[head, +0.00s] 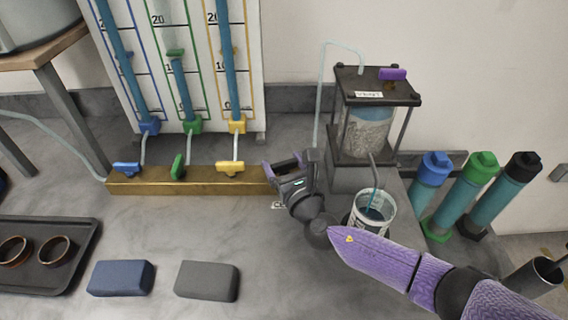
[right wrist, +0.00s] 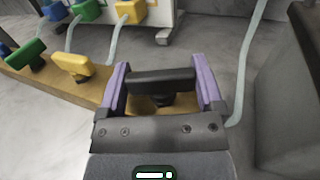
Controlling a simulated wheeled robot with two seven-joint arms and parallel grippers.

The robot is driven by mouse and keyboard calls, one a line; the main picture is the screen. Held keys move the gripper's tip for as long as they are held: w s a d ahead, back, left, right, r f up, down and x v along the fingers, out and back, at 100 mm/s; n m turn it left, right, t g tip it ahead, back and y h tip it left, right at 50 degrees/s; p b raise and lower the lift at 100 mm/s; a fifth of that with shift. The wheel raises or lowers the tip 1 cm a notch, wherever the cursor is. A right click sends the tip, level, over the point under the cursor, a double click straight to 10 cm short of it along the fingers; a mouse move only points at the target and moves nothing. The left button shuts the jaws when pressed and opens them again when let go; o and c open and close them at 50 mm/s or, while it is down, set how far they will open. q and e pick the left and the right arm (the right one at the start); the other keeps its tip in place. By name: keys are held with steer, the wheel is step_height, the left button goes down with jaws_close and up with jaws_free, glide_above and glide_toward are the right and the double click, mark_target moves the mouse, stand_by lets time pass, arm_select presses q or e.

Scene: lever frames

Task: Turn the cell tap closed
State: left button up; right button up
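The black cell tap handle (right wrist: 160,82) sits at the right end of the brass manifold (head: 205,186). It lies crosswise between the purple fingers of my right gripper (right wrist: 160,88), and its two ends appear to meet both inner finger faces. In the head view my right gripper (head: 284,167) is over that end of the manifold and hides much of the tap. A label beginning with C (head: 279,205) is partly covered in front of it. My left gripper is not in view.
Blue (head: 127,168), green (head: 178,167) and yellow (head: 231,168) taps line the manifold to the left. A beaker (head: 373,214) stands close right of my right wrist, below the vent-labelled vessel (head: 368,130). Two blocks and a tray (head: 85,250) lie at front left.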

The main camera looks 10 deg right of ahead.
steer(key=shift+c, duration=1.4)
steer(key=shift+r+m+h+p, duration=0.2)
steer(key=shift+m+h+p, duration=0.25)
steer(key=shift+h, duration=0.25)
steer(key=shift+a+m+h+p, duration=0.1)
steer(key=shift+m+h+p, duration=0.3)
steer(key=shift+m+h, duration=0.4)
steer(key=m+h, duration=0.2)
steer(key=h, duration=0.2)
steer(key=shift+f, duration=0.2)
steer(key=o, duration=1)
